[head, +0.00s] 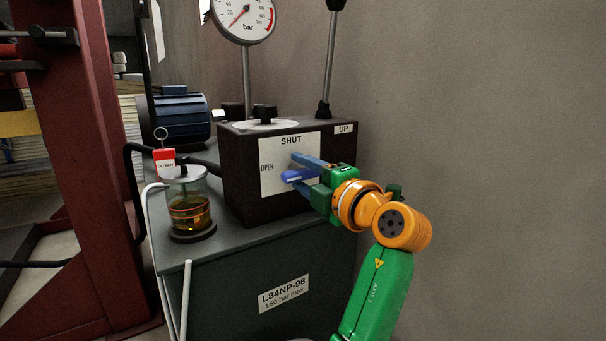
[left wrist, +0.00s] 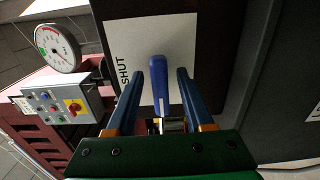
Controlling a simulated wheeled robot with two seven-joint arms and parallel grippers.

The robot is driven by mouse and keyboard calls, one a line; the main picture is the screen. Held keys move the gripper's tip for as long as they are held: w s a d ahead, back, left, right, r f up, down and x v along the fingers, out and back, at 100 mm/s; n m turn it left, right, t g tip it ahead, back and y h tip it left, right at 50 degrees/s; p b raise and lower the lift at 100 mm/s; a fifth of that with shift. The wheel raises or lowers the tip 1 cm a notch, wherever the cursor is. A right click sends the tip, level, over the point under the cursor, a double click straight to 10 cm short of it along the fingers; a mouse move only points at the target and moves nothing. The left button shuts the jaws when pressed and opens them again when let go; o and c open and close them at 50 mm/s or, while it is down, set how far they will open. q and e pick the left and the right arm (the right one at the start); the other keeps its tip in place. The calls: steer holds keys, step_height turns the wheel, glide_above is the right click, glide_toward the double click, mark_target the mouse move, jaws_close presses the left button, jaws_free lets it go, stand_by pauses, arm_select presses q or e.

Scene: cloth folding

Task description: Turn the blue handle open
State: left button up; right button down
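The blue handle (head: 298,176) is on the white plate (head: 277,183) of a dark box, below the word SHUT and right of the word OPEN. Its visible end points left, toward OPEN. My left gripper (head: 296,171) reaches it from the right. In the left wrist view the handle (left wrist: 159,82) stands between the two fingers of the gripper (left wrist: 161,75), with a visible gap on each side. The fingers are open and not closed on it. The handle's base is partly hidden. My right gripper is in neither view.
A pressure gauge (head: 244,18) rises above the box, and a lever (head: 329,65) marked UP stands at its back right. A glass jar of amber liquid (head: 189,208) with a red tag (head: 164,158) is on the left. The wall on the right is bare.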

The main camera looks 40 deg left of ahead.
mark_target(306, 176)
arm_select(q)
steer(key=p+v, duration=0.1)
steer(key=v, duration=0.5)
steer(key=shift+s+d+r+p, duration=0.1)
steer(key=shift+d+p, duration=0.2)
steer(key=shift+p, duration=0.05)
steer(key=shift+s+d, duration=0.1)
steer(key=shift+d, duration=0.15)
